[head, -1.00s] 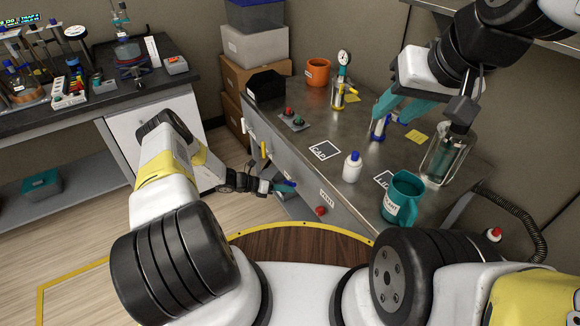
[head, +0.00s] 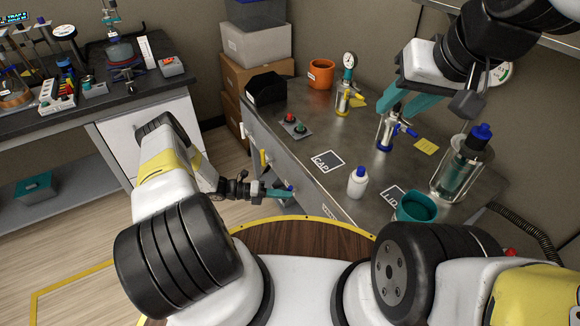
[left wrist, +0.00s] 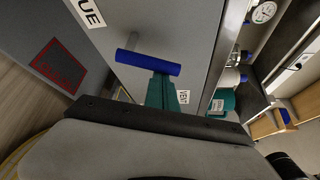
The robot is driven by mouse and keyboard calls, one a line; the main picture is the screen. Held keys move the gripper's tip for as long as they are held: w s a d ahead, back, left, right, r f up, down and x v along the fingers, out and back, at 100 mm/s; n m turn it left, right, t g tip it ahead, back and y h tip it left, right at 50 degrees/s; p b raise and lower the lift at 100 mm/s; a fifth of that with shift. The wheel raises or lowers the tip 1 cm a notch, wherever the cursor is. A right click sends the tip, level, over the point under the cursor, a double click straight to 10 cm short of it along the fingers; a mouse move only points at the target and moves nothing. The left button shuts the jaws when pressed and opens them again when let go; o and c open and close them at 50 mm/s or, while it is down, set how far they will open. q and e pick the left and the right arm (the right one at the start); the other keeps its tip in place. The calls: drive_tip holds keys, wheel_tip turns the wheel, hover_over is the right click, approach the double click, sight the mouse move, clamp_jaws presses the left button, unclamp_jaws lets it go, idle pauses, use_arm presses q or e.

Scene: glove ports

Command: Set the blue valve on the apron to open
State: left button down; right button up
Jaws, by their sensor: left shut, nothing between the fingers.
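The blue valve (left wrist: 148,62) shows in the left wrist view as a blue bar handle beside a grey stem on the grey apron (left wrist: 190,45). In the head view the blue handle (head: 290,188) is small, at the apron's front. My left gripper (head: 284,193) is shut and empty, right at the handle. In the left wrist view its teal fingers (left wrist: 162,90) reach the handle's right part; I cannot tell if they touch. My right gripper (head: 412,95) is above the bench, near a blue-handled fitting (head: 388,130); its jaw opening is unclear.
A yellow handle (head: 264,158) is farther along the apron. Open floor lies left of the bench.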

use_arm(q)
drive_tip(key=shift+w+a+r+n+h, duration=0.4)
drive_tip(key=shift+w+a+n, duration=0.1)
drive_tip(key=shift+w, duration=0.25)
drive_tip(key=shift+w+a, duration=0.1)
idle(0.3)
drive_tip(key=s+d, duration=0.2)
drive_tip(key=s, duration=0.2)
drive_tip(key=a, duration=1)
drive_tip(key=shift+s, duration=0.35)
